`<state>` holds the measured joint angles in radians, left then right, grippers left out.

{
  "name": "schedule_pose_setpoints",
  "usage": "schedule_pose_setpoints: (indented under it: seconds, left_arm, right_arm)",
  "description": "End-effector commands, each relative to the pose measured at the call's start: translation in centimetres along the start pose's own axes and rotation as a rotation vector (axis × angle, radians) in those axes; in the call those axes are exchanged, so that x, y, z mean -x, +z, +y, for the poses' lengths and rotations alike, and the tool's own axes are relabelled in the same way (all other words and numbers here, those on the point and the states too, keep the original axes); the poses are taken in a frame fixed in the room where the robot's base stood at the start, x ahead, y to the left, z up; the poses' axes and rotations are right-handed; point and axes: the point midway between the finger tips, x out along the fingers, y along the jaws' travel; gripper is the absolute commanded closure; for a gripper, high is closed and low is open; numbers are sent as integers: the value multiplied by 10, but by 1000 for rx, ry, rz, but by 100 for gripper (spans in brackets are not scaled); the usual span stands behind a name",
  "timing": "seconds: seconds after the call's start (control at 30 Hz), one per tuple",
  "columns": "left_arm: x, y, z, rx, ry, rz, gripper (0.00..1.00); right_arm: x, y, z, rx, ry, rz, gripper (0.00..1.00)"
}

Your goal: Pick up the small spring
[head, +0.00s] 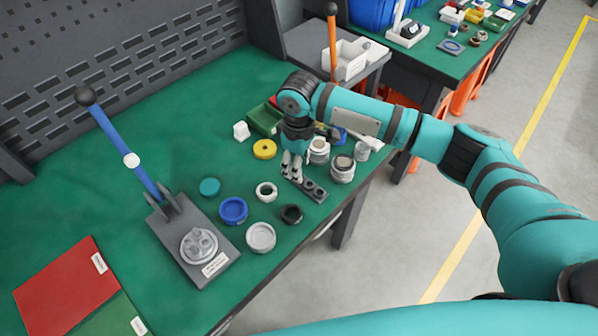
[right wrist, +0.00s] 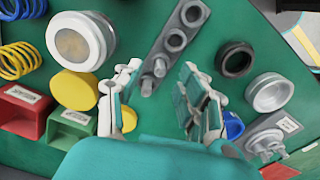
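My right gripper (head: 292,172) points down over the dark grey holder strip (head: 312,191) in the head view. The holder strip (right wrist: 158,62), with several round holes, lies ahead of the fingers. A coiled yellow spring (right wrist: 20,60) lies at the left edge of the right wrist view. I cannot tell which is the small spring. My left gripper is not in view.
A black ring (head: 292,214), a blue ring (head: 233,210) and a silver ring (head: 261,236) lie near the blue-handled press (head: 197,250). A yellow disc (head: 264,149), silver jars (head: 342,169) and a green bin (head: 264,119) stand close around the gripper.

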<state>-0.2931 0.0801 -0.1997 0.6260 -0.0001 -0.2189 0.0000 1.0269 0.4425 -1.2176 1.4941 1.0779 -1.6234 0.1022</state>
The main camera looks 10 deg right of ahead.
Motion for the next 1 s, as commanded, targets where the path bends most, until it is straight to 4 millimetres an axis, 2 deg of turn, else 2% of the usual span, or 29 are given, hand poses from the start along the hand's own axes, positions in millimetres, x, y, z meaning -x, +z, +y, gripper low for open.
schedule_pose_setpoints:
  seconds: [0.13,0.4,0.7,1.0]
  left_arm:
    - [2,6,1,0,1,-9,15]
    - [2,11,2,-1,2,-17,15]
    - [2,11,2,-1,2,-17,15]
    - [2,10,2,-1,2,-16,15]
  right_arm:
    - [-17,0,0,0,1,-1,60]
    - [-21,0,0,0,1,1,60]
    - [-21,0,0,0,1,1,98]
    - [-21,0,0,0,1,1,100]
